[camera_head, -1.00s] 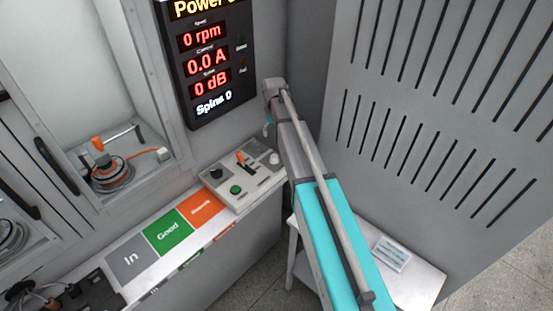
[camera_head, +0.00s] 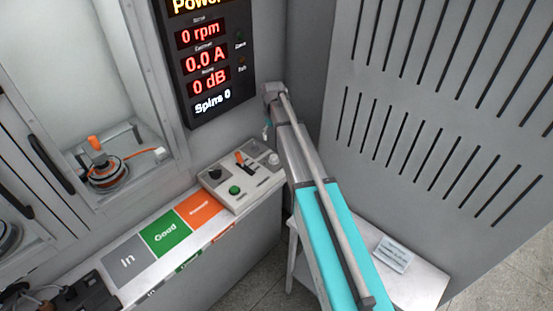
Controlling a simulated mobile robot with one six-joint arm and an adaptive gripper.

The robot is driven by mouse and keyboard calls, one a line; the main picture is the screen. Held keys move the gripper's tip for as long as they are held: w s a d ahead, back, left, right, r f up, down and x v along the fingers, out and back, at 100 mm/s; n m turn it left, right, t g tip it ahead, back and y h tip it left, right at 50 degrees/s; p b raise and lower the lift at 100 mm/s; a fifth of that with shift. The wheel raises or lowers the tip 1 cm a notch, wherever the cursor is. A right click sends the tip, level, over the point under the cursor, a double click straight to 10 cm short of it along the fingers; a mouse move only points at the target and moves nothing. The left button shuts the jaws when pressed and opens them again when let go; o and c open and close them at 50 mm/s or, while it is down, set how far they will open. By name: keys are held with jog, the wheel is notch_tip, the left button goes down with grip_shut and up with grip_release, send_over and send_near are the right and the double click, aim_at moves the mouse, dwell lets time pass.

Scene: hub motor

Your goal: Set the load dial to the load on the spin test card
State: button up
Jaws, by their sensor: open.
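The control box (camera_head: 243,197) sits at the right end of the bench. It has a black round knob (camera_head: 215,173) at its left, likely the load dial; its setting is too small to read. A pale card (camera_head: 393,254) with lines of small text, likely the spin test card, lies on the low side table; its text is unreadable. My arm (camera_head: 335,235) reaches up from the bottom, between the box and the card. A small part of its far end shows beside the display, right of and above the box. My gripper cannot be made out.
The box also carries an orange-handled lever (camera_head: 240,158), a green button (camera_head: 235,189) and a pale knob (camera_head: 273,158). A display (camera_head: 209,65) reads 0 rpm, 0.0 A, 0 dB, Spins 0. A motor (camera_head: 104,173) sits in the left cabinet. Slotted panels stand at right.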

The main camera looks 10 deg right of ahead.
aim_at(274, 156)
jog(key=shift+f+b, duration=5.55)
jog(key=shift+f, duration=0.25)
